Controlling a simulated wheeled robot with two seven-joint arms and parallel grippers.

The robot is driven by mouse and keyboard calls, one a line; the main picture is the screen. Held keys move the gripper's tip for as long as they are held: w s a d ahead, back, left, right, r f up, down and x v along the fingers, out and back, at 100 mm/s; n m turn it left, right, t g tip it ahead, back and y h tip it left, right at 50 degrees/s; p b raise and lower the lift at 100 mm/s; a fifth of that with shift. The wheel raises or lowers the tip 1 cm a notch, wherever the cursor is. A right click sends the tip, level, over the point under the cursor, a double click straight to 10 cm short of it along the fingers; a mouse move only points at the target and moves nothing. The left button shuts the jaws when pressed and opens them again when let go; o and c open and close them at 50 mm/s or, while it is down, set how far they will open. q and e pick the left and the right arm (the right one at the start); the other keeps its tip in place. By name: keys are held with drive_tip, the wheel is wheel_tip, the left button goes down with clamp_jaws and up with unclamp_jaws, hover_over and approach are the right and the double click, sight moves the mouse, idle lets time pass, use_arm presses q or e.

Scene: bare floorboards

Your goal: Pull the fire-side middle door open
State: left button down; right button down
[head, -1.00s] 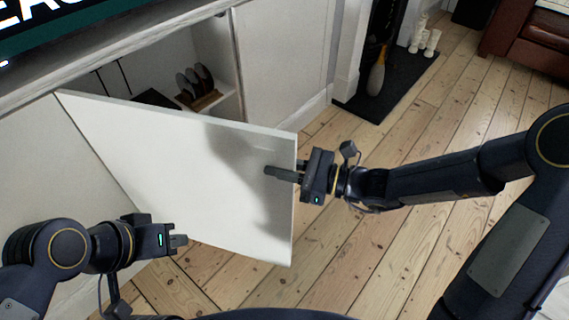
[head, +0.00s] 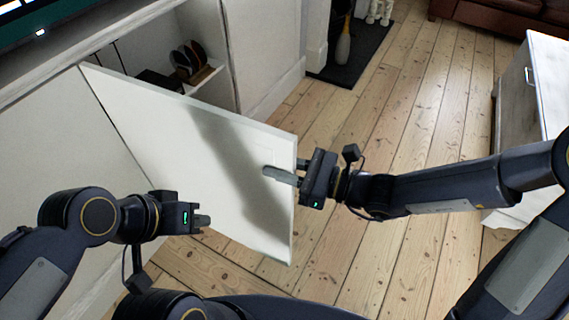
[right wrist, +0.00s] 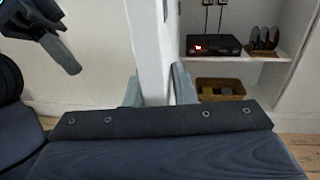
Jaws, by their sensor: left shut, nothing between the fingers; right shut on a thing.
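The white cabinet door (head: 185,150) stands swung out from the cabinet, hinged at its left side in the head view. My right gripper (head: 283,176) is shut on the door's free edge, with one finger showing on its outer face. In the right wrist view the door edge (right wrist: 150,55) stands upright between the two fingers (right wrist: 158,90). My left gripper (head: 202,220) is shut and empty, in front of the door's lower left part and apart from it. It also shows at the upper left of the right wrist view (right wrist: 62,52).
The open cabinet holds a black box (right wrist: 213,46), a rack of dark discs (head: 187,62) and a wicker basket (right wrist: 220,87). A closed door panel (head: 265,50) is to its right. A white drawer unit (head: 530,110) stands at the right. Floorboards between are clear.

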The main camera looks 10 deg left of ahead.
drive_tip(key=shift+s+a, duration=0.15)
drive_tip(key=shift+s, duration=0.1)
drive_tip(key=c, duration=1.4)
unclamp_jaws()
drive_tip(key=shift+w, duration=0.1)
drive_tip(key=shift+o, duration=0.2)
drive_tip(key=shift+w, duration=0.1)
drive_tip(key=shift+d, duration=0.4)
drive_tip(key=d, duration=0.2)
drive_tip(key=d+p, duration=0.1)
drive_tip(key=d, duration=0.1)
drive_tip(key=s+d, duration=0.1)
drive_tip(key=d, duration=0.1)
drive_tip(key=shift+d+r+p, duration=0.1)
drive_tip(key=shift+d+p, duration=0.05)
drive_tip(key=shift+p, duration=0.25)
drive_tip(key=shift+s+d, duration=0.15)
drive_tip(key=shift+d, duration=0.15)
